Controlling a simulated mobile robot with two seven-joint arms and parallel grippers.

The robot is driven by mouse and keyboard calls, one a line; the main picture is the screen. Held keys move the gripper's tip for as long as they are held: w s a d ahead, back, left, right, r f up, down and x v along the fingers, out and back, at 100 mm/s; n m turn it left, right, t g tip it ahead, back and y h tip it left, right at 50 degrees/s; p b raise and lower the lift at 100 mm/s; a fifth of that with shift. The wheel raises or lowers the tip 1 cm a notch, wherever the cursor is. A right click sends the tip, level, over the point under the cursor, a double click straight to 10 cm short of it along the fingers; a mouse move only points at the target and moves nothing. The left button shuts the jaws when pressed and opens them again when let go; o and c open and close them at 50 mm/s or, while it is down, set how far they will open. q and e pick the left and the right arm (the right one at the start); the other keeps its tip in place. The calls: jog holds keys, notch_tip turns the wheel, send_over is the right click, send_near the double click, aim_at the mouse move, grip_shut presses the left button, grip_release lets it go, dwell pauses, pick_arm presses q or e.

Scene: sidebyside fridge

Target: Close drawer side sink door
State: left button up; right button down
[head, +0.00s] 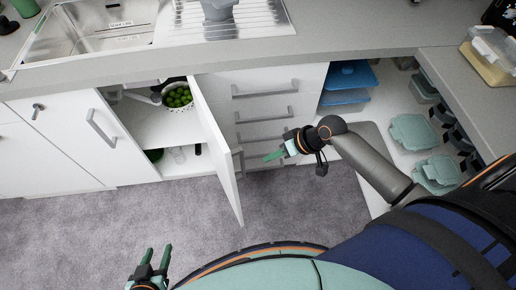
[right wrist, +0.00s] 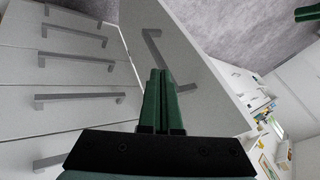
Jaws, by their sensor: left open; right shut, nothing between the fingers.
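The drawer-side sink door (head: 217,150) is a white panel standing open, swung out from the cabinet beside the drawers. Its grey handle (right wrist: 153,47) shows in the right wrist view, partly hidden by my fingers. My right gripper (head: 272,156) is shut and empty, on the drawer side of this door, with its fingertips pointing at the door's outer face. It also shows in the right wrist view (right wrist: 160,88) in front of the door; whether it touches cannot be told. My left gripper (head: 155,258) is open and empty, low over the floor.
The open sink cabinet holds a white colander (head: 178,96) with green items. The other sink door (head: 85,125) looks closed. A stack of drawers (head: 262,85) is shut, right of the open door. Grey carpet (head: 130,215) is clear in front.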

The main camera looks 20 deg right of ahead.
jog(key=w+a+f, duration=0.3)
jog(key=a+f, duration=0.4)
jog(key=a, duration=0.1)
jog(key=shift+a+b, duration=0.25)
jog(key=shift+b, duration=0.05)
jog(key=shift+a+f, duration=0.1)
jog(key=shift+a, duration=0.1)
